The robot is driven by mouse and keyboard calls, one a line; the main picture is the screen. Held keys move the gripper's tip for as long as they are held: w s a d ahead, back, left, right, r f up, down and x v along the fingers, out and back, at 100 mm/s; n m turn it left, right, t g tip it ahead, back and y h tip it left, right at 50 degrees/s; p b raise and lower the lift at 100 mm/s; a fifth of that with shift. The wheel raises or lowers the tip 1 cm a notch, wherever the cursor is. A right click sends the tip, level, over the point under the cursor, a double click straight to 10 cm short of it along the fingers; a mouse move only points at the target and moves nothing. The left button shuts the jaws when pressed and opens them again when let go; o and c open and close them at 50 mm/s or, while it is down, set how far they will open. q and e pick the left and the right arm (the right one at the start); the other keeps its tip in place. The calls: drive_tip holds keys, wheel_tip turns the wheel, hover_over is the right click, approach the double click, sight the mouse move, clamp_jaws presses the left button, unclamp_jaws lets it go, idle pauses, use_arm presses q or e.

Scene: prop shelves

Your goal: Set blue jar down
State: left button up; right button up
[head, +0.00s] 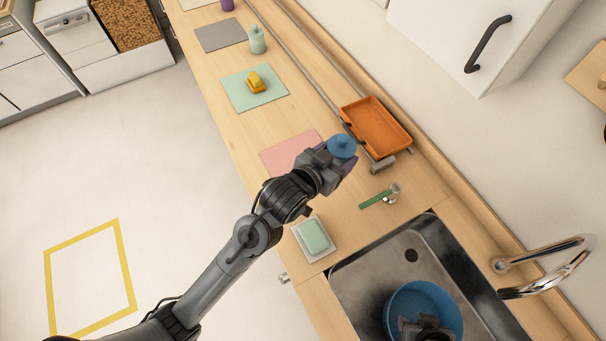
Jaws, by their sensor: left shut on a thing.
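The blue jar (341,146) has a rounded body and a small knob on its lid. My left gripper (343,160) is shut on it, and its fingers hide the lower part of the jar. The jar is between the pink mat (284,152) and the orange tray (377,127). I cannot tell how high it is above the counter. A dark part, seemingly my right gripper (425,327), is over the blue basin in the sink at the bottom edge. Its jaws cannot be made out.
A sink (364,273) holds a blue basin (396,300).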

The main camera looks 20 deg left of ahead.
use_arm(q)
drive_tip(key=w+a+f, duration=0.1)
drive_tip(key=a+f, duration=0.2)
drive_tip(key=w+a+f, duration=0.2)
drive_tip(key=a+f, duration=0.1)
drive_tip(key=a, duration=0.1)
drive_tip(key=w+a+f, duration=0.1)
drive_tip(key=a+f, duration=0.2)
drive_tip(key=a, duration=0.1)
drive_tip(key=shift+w+b, duration=0.15)
drive_tip(key=shift+b, duration=0.25)
wheel_tip(320, 180, down, 3)
drive_tip(key=shift+f+b, duration=0.1)
drive_tip(key=shift+b, duration=0.3)
use_arm(e)
drive_tip(key=shift+w+a+f, duration=0.15)
drive_tip(key=shift+a+f, duration=0.05)
drive_tip(key=shift+f, duration=0.25)
drive_tip(key=shift+w+a+f, duration=0.15)
drive_tip(key=shift+f, duration=0.3)
use_arm(q)
drive_tip(key=shift+f, duration=0.15)
drive_tip(key=o, duration=1.2)
drive_tip(key=shift+f, duration=0.1)
use_arm(e)
drive_tip(key=shift+a, duration=0.1)
